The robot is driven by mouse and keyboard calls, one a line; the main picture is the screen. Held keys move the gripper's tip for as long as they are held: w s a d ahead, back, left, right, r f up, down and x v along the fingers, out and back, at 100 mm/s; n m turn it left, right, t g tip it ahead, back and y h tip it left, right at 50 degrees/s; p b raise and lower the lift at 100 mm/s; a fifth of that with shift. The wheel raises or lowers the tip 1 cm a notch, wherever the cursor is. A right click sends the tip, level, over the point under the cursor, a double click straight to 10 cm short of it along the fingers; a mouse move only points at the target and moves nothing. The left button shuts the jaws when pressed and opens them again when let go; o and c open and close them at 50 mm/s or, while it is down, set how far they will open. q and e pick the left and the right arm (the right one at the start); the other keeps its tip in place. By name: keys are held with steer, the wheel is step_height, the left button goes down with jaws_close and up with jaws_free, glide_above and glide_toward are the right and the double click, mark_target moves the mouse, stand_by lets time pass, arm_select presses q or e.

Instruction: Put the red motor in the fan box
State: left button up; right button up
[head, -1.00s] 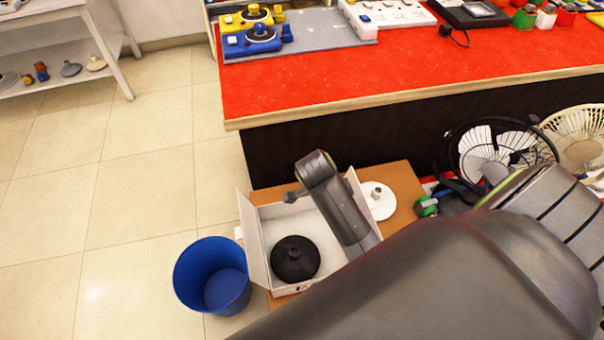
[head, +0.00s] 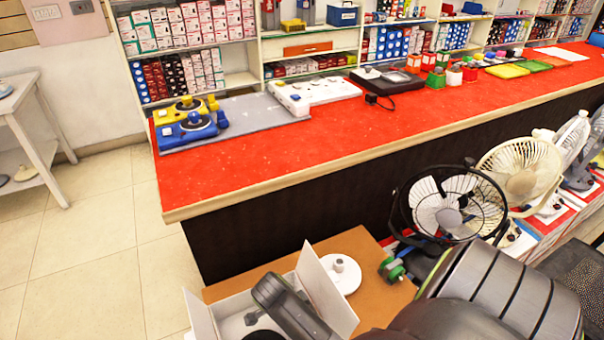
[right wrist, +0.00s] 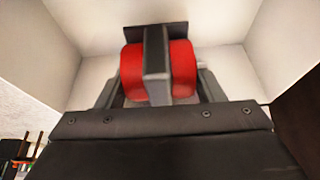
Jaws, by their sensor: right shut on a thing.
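The fan box (head: 331,291) is an open white carton at the bottom of the head view, its near part cut off by the frame edge. My right gripper (head: 275,295) reaches over the box from the right. In the right wrist view my right gripper (right wrist: 157,75) is shut on the red motor (right wrist: 184,70). White box walls (right wrist: 232,72) surround the motor on several sides. In the head view the motor is hidden by my arm. A black round base (head: 264,335) shows partly inside the box. My left gripper is not in view.
The box stands on a brown board (head: 362,250) beside a white round base (head: 341,275) and a green-and-grey part (head: 392,269). Fans (head: 447,204) stand to the right. A red-topped counter (head: 300,130) runs behind.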

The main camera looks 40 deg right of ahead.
step_height(320, 180, down, 3)
steer(key=shift+f+b, duration=0.1)
steer(key=shift+b, duration=0.25)
steer(key=shift+f, duration=0.4)
steer(key=o, duration=1.5)
steer(key=shift+f, duration=0.1)
steer(key=p+v, duration=0.1)
steer(key=v, duration=1.1)
steer(key=shift+p, duration=0.35)
